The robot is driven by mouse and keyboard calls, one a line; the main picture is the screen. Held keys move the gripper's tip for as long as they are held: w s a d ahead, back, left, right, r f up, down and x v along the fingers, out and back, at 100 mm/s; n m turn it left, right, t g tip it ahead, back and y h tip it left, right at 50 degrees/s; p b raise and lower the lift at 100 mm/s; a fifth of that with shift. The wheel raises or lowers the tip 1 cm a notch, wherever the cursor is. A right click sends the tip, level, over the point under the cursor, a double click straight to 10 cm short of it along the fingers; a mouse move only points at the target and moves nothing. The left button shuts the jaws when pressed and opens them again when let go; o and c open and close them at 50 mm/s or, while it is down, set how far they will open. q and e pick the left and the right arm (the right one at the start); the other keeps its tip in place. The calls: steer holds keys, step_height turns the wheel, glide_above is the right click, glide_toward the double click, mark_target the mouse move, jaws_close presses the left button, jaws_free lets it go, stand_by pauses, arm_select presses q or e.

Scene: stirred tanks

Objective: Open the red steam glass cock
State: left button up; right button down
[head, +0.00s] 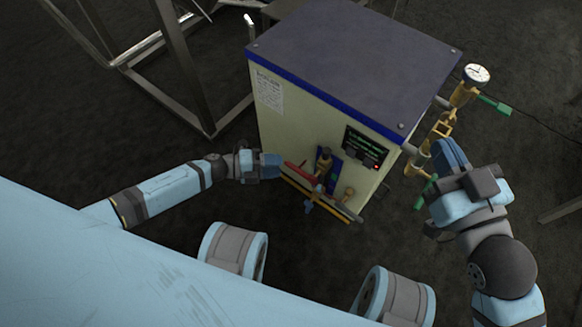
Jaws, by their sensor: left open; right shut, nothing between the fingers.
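The red cock handle (299,171) is a lever on the front of the cream boiler cabinet (290,125). It points left and slightly up from the brass fittings beside a dark blue plate (335,172). My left gripper (275,166) is open, with its fingertips close to the lever's left end. I cannot tell whether they touch or surround it. My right gripper (443,152) is shut and empty at the cabinet's right, close to the brass pipework there. The cock's body is small and partly hidden among the fittings.
A brass pipe assembly (443,128) with a white dial gauge (476,74) and green handles (495,105) stands right of the cabinet. A small display panel (366,146) is on the cabinet front. A metal frame (190,80) stands at the back left.

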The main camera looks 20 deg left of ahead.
mark_target(291, 164)
arm_select(q)
steer(key=b+x, duration=0.1)
steer(key=x, duration=0.4)
steer(key=shift+a, duration=0.1)
jaws_close()
